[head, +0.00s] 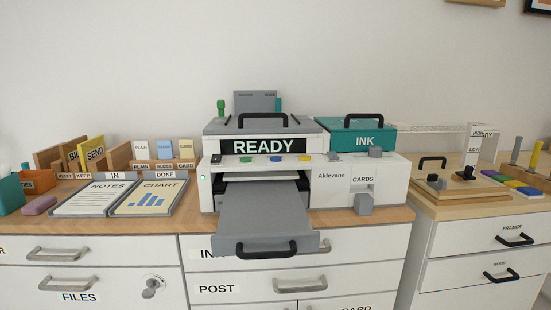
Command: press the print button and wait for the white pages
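The printer (225,170) stands on the desk in the middle of the head view, with a dark display (263,147) reading READY. Below the display are a green button (246,159), a blue button (276,158) and a yellow button (305,158); I cannot read which one is print. The grey output tray (262,210) sticks out of the front with a black handle, and its visible surface is bare. A small green light (203,178) shows at the printer's left edge. Neither of my grippers is in view.
NOTES and CHART boards (102,198) lie left of the printer, before holders marked PLAIN, GLOSS and CARD (163,150). A teal INK box (355,138) sits on the printer's right. Further right is a wooden board (465,190). The output tray overhangs the desk front.

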